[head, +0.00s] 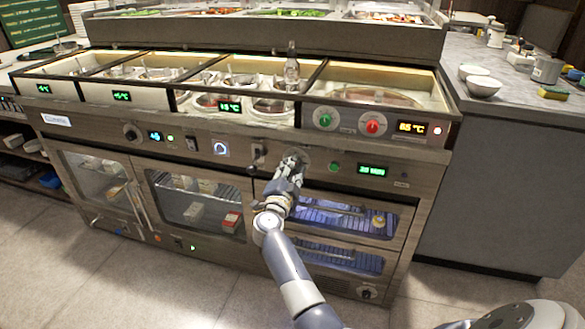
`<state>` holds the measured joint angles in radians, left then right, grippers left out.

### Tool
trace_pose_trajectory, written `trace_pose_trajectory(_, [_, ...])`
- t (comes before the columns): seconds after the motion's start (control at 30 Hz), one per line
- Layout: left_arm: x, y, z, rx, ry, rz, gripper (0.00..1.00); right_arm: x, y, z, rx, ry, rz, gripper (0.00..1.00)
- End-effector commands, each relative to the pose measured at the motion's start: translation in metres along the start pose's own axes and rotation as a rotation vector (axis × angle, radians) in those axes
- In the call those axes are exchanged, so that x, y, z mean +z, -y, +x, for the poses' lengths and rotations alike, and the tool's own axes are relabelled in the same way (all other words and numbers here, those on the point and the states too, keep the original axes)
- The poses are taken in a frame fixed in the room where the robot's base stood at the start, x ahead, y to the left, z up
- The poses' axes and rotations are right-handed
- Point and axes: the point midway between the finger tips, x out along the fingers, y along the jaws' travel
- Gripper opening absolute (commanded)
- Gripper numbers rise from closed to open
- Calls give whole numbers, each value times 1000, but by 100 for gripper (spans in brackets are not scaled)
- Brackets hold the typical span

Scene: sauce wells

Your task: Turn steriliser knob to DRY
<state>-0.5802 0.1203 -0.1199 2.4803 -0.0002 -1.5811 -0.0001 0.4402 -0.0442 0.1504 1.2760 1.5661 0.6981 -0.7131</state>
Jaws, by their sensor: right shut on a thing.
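My right gripper (293,164) reaches up to the front control panel and is shut on the steriliser knob, just left of a green button (334,167) and a green-lit display (373,170). The gripper hides most of the knob, so its pointer and the DRY mark cannot be read. Below the panel is the steriliser (388,243), with blue-lit racks behind glass. My left gripper is not in view.
A black lever (257,153) sits close left of my right gripper. Above are a green knob (325,120) and a red knob (373,126). Glass-fronted cabinets (197,203) are at left. A grey counter (500,110) with bowls stands at right. The floor in front is clear.

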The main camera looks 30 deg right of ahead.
Motion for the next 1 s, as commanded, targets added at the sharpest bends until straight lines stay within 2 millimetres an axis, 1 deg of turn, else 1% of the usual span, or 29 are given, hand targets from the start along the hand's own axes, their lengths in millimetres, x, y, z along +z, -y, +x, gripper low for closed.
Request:
trace_pose_trajectory(0.27, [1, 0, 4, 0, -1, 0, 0, 3, -3, -1, 2, -13, 263, 5])
trace_pose_trajectory(0.67, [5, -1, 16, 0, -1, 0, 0, 4, -3, -1, -3, -32, 630, 5])
trace_pose_trajectory(0.7, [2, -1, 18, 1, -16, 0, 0, 3, -3, -1, -3, -35, 661, 5])
trace_pose_trajectory(0.8, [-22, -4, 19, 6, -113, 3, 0, 4, -3, -1, -4, -39, 732, 5])
trace_pose_trajectory(1.0, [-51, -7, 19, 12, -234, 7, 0, 3, -3, 0, -5, -45, 840, 5])
